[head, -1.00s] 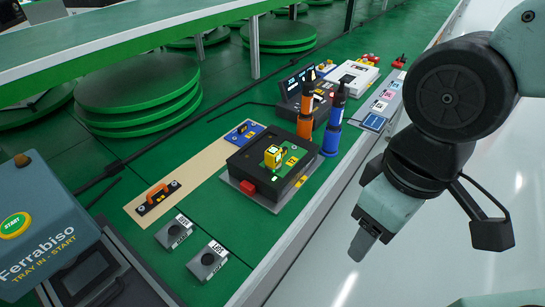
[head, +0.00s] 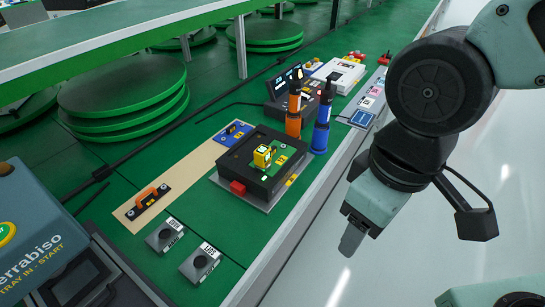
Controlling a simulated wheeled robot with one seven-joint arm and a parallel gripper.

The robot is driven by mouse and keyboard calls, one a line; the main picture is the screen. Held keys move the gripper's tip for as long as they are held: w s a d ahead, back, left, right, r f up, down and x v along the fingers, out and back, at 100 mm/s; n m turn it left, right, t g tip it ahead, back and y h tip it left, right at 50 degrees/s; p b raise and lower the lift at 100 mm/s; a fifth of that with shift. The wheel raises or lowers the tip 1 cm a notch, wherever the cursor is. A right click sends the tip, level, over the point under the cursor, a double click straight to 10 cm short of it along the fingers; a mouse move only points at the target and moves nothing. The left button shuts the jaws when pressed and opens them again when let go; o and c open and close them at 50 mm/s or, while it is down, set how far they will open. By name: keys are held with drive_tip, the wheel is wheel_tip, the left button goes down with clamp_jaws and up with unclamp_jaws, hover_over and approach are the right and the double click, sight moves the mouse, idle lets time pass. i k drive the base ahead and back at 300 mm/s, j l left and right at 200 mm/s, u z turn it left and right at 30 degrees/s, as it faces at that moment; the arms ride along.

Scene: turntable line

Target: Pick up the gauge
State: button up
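A small yellow device with a pale face (head: 263,157), which looks like the gauge, stands on a green plate on top of a black fixture block (head: 241,184). The block has a red button (head: 237,188) on its near left corner. My gripper (head: 352,238) hangs over the pale floor at the right, beyond the table's edge and well apart from the yellow device. Its fingers show from the side as one grey tip, so their gap is hidden. Nothing shows in its grip.
Orange (head: 294,115) and blue (head: 322,122) tools stand upright just behind the block. Two grey blocks with round holes (head: 201,263) sit at the front. An orange-handled piece (head: 147,197) lies on a tan strip. The metal table edge (head: 305,213) runs between my gripper and the block.

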sight(262, 155)
drive_tip(key=i+l+u, duration=0.2)
drive_tip(key=u, duration=0.2)
drive_tip(key=i+l+u, duration=0.15)
drive_tip(key=l+u, duration=0.2)
drive_tip(key=i+l+u, duration=0.15)
drive_tip(key=l+u, duration=0.25)
